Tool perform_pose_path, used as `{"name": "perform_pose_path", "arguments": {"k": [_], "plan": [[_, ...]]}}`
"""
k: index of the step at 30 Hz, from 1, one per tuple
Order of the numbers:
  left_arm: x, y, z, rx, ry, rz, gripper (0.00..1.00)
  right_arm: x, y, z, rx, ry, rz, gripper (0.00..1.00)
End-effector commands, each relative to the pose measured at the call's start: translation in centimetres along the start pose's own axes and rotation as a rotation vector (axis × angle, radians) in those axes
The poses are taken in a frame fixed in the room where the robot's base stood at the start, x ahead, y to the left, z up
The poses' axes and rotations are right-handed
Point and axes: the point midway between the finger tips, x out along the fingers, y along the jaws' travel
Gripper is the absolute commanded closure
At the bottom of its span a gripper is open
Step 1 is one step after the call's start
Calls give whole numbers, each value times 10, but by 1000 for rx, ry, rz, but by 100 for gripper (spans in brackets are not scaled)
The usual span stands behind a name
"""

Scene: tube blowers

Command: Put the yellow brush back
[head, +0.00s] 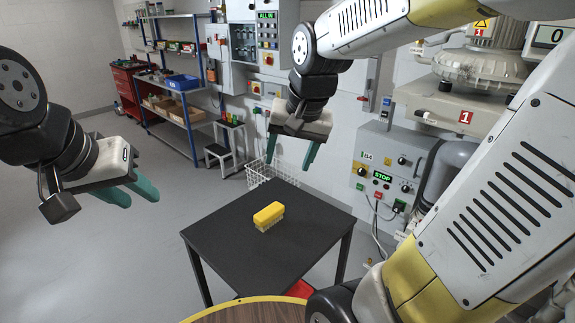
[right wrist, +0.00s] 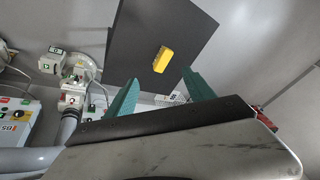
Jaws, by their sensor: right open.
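The yellow brush (head: 268,215) lies on the black table (head: 310,237), with its yellow back up and pale bristles below. It also shows in the right wrist view (right wrist: 162,59), beyond the fingertips. My right gripper (head: 291,158) is open and empty, with its green fingers apart, above and behind the far side of the table. It is clear of the brush. In the right wrist view its fingers (right wrist: 163,92) spread toward the table. My left gripper (head: 132,194) hangs at the left over the floor, away from the table; its two green fingers look apart and empty.
A white wire basket (head: 262,172) stands behind the table. A stool (head: 224,150) and a blue shelf rack (head: 180,105) are farther back. A control panel (head: 385,175) is on the right wall. A round wooden surface (head: 250,313) is nearest me. The floor at left is clear.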

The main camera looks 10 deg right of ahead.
Motion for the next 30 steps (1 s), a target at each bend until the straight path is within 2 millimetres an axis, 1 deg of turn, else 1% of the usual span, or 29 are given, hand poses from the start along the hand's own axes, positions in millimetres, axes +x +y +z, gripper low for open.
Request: {"name": "perform_pose_path", "arguments": {"k": [1,4,6,9,12,16,30], "plan": [[0,0,0,0,0,0,64,-13,4,12,-44,26,-22,38],[0,0,0,0,0,0,64,-30,10,34,-144,68,-56,38],[0,0,0,0,0,0,64,-38,13,48,-206,95,-74,38],[0,0,0,0,0,0,64,-45,16,63,-277,128,-92,38],[0,0,0,0,0,0,64,-49,18,72,-321,147,-101,38],[0,0,0,0,0,0,64,-50,19,77,-344,156,-105,38],[0,0,0,0,0,0,64,-50,19,77,-345,155,-105,38]]}}
